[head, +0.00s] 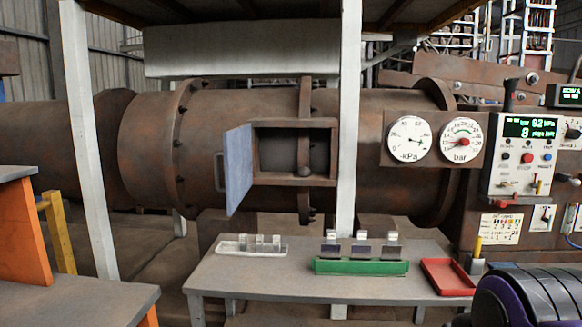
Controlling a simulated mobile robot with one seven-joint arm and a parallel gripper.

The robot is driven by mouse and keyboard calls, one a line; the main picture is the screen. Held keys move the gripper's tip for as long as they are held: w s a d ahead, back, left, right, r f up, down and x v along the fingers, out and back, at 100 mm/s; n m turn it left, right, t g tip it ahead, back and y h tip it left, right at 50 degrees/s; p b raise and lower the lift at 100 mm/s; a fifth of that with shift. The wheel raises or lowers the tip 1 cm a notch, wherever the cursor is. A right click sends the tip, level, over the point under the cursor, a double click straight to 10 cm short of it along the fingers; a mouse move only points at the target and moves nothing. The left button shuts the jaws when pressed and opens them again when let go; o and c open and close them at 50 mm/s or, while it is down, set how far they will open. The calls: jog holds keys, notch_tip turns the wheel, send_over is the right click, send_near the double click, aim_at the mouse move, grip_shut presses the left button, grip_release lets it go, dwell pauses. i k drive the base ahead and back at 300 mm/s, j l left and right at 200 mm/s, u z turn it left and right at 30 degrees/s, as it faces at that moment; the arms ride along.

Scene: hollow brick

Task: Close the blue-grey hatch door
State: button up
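The blue-grey hatch door (238,168) stands open on the large rusty pipe. It joins the left side of a square hatch frame (294,181) and sticks out towards me, seen at a steep angle. A grey handle (218,172) shows at the door's left edge. The hatch opening (280,150) is uncovered, with a dark interior. My gripper is not in view, and nothing is seen touching the door.
A grey table (230,280) below the hatch holds a white rack (250,249), a green tray (360,267) and a red tray (447,278). A pale post (349,130) stands just right of the hatch. Gauges (409,139) and a control panel (524,150) are further right.

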aim_at(238, 153)
jog(key=j, duration=2.1)
